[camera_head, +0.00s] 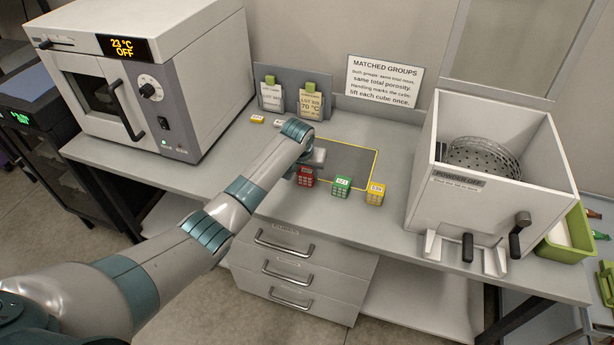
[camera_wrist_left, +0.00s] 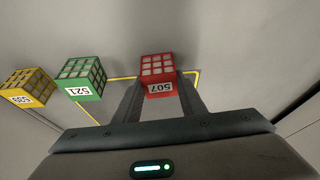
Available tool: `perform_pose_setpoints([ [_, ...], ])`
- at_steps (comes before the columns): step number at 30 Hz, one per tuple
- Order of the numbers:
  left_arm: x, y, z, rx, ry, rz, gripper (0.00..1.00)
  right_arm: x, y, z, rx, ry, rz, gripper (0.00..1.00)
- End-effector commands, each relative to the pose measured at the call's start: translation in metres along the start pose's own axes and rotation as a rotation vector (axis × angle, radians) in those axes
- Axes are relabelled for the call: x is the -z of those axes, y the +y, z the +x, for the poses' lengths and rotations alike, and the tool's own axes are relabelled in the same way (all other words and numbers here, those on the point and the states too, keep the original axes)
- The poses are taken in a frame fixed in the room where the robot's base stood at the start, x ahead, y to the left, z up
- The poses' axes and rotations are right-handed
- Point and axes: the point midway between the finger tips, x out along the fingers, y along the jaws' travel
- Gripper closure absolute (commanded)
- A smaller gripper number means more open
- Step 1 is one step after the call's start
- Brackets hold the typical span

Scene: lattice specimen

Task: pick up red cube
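The red cube (camera_head: 306,177) with a gridded face stands on the bench at the near left of a yellow-outlined grey area (camera_head: 350,160). In the left wrist view, the red cube (camera_wrist_left: 158,70), labelled 507, shows upright at the fingertips. My left gripper (camera_head: 312,168) is just above and behind it in the head view, partly hidden by my forearm. In the wrist view its fingers (camera_wrist_left: 160,88) are apart, one on each side of the cube's near part. No firm contact can be made out. My right gripper is not in view.
A green cube (camera_head: 341,187) and a yellow cube (camera_head: 375,194) stand to the right of the red one. An oven (camera_head: 180,110) is at left, a white open-topped box (camera_head: 445,205) at right. Small yellow (camera_head: 257,119) and white pieces lie near the upright cards behind.

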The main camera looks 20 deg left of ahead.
Motion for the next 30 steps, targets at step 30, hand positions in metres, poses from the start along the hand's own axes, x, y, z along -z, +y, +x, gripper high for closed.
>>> perform_pose_setpoints([
  [30,0.022,0.047,-0.060,-0.004,0.004,0.002,0.85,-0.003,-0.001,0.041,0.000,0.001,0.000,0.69],
])
